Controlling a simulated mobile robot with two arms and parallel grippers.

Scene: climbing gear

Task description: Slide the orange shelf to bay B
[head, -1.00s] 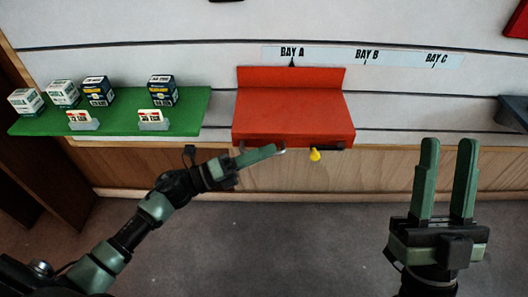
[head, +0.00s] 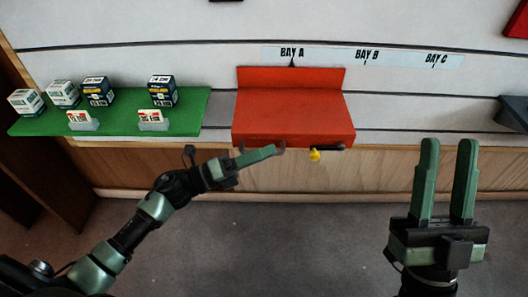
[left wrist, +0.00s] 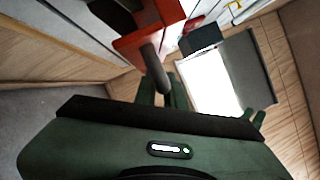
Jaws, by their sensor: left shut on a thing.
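The orange shelf (head: 292,112) hangs on the slatted wall under the BAY A label (head: 292,52). The BAY B label (head: 367,55) is to its right. My left gripper (head: 265,152) is at the shelf's lower front edge, left of centre, shut on a grip under the shelf. In the left wrist view a dark rounded grip (left wrist: 155,68) comes down from the shelf (left wrist: 148,42) between the fingers, which partly hide it. A yellow knob (head: 314,155) with a dark lever is under the front edge, right of the gripper. My right gripper (head: 447,180) is open and empty, front right.
A green shelf (head: 190,115) with several small boxes and two card holders is left of the orange shelf, a narrow gap between. The wall under BAY B and the BAY C label (head: 437,59) is clear. A dark bracket (head: 512,112) is at the far right.

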